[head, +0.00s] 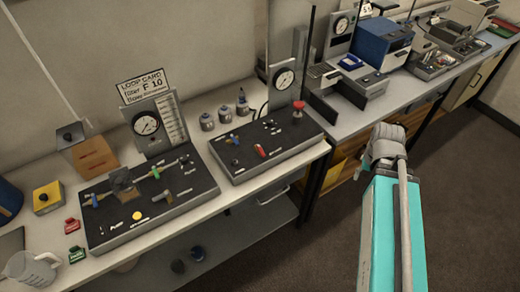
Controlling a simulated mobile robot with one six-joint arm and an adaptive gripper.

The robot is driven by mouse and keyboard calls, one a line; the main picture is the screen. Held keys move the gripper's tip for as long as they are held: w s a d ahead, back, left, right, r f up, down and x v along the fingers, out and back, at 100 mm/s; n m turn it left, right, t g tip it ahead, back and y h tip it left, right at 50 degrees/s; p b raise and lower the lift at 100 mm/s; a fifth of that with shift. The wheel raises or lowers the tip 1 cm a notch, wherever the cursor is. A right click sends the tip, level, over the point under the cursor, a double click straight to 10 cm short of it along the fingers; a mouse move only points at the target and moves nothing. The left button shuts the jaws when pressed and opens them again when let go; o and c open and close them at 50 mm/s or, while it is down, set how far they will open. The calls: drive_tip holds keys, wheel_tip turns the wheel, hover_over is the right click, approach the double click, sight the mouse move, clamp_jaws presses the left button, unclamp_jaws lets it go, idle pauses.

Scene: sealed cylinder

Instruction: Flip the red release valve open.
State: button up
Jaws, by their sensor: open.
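A dark control panel (268,143) with a grey edge sits on the bench at the picture's centre. On its top is a small red lever-like handle (261,150), which looks like the red release valve; its exact position is too small to tell. A red mushroom-shaped knob (298,106) stands at the panel's right back, and a small blue handle (234,138) at its left. A round gauge (284,79) stands upright behind the panel. My gripper's fingers do not show; only my teal and grey arm parts are visible at right, apart from the panel.
A second panel (145,200) with a gauge (146,124), blue, green and yellow controls lies to the left. A clear jug (27,266) stands at the front left. Several small grey bottles (223,114) stand behind the panels. The floor (300,255) before the bench is open.

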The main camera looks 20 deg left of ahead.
drive_tip(key=w+a+r+n+p, duration=0.1)
drive_tip(key=w+a+r+p, duration=0.15)
drive_tip(key=a, duration=0.25)
wheel_tip(320, 180, up, 6)
drive_tip(key=f+n+p, duration=0.1)
drive_tip(key=n+p, duration=0.4)
drive_tip(key=n, duration=0.2)
hover_over(262, 152)
drive_tip(key=shift+r, duration=0.25)
drive_tip(key=shift+f, duration=0.2)
wheel_tip(262, 152, down, 14)
drive_tip(key=b, duration=1.3)
drive_tip(key=shift+r, duration=0.25)
clamp_jaws()
